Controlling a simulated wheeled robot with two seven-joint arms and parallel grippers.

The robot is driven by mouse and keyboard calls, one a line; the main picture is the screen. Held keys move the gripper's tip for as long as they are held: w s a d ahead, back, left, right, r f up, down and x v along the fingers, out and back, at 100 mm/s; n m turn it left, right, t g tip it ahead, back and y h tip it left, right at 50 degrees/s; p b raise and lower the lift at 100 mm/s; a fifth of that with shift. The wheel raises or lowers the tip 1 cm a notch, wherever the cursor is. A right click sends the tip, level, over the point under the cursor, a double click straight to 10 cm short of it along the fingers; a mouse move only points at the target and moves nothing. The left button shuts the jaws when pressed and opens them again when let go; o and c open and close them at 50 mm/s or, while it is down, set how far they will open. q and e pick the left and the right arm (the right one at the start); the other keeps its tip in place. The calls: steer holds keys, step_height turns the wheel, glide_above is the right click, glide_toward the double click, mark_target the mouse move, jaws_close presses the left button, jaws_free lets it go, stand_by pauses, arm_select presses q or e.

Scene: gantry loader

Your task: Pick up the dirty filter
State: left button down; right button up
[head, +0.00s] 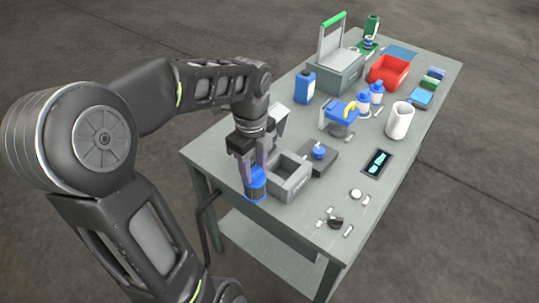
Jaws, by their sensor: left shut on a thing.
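A filter (255,190), a dark ribbed cylinder with a blue top, is at the table's near left part, just left of a grey open box. My left gripper (257,168) points down over it and is shut on its blue top. I cannot tell whether the filter touches the table or is slightly lifted. A similar small blue-topped part (319,152) sits on a dark block right of the grey box. My right gripper is not in view.
The grey open box (291,190) stands close beside the held filter. Behind are a blue bottle (305,87), a blue device (339,117), a white cylinder (399,121), a red bin (389,72) and a grey case (335,75). Small parts and a dark panel (377,162) lie at the right.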

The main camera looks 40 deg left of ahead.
arm_select(q)
steer(key=s, duration=0.5)
steer(key=shift+s, duration=0.4)
stand_by(1.4)
